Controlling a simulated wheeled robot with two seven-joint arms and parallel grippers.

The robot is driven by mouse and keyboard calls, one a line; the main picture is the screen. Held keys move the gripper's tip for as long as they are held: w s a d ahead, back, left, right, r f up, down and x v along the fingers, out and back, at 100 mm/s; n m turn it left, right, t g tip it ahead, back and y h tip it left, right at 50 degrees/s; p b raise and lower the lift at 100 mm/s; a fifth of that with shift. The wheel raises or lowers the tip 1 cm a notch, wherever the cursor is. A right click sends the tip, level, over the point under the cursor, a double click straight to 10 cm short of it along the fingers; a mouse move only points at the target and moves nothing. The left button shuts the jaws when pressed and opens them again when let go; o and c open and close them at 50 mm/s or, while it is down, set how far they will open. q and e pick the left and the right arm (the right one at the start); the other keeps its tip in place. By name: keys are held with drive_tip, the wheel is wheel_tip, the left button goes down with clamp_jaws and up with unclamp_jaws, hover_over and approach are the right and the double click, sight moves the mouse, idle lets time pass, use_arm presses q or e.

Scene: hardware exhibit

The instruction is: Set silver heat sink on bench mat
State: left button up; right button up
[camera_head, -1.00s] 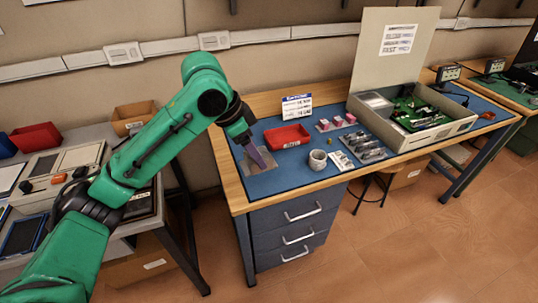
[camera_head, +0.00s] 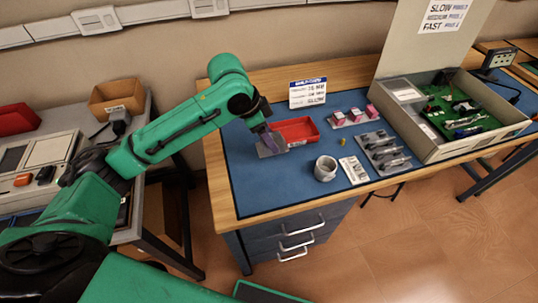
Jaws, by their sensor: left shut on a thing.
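My left gripper (camera_head: 269,137) reaches over the left part of the workbench, just left of the red tray. It is shut on the silver heat sink (camera_head: 271,151), a small grey piece at its fingertips. The fingers hide part of the heat sink. The blue bench mat (camera_head: 247,187) covers most of the bench top, and the heat sink is over it, low down. I cannot tell if it touches the mat. My right gripper is not in view.
The red tray (camera_head: 299,128) is beside the gripper. A grey cup (camera_head: 325,169), a sign (camera_head: 308,93), pink-topped parts (camera_head: 355,115), metal parts (camera_head: 384,152) and a big box (camera_head: 446,150) stand to the right. The mat's front left is clear.

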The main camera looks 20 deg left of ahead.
sight(262, 144)
use_arm(q)
drive_tip(key=f, duration=0.8)
drive_tip(key=shift+w+f, duration=0.25)
drive_tip(key=shift+w, duration=0.05)
drive_tip(key=shift+w+f, duration=0.1)
drive_tip(key=shift+f, duration=0.1)
drive_tip(key=o, duration=0.7)
drive_tip(key=shift+f, duration=0.1)
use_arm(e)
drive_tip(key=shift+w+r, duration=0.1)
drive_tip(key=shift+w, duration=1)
use_arm(q)
drive_tip(key=v, duration=1.2)
drive_tip(key=shift+w, duration=0.1)
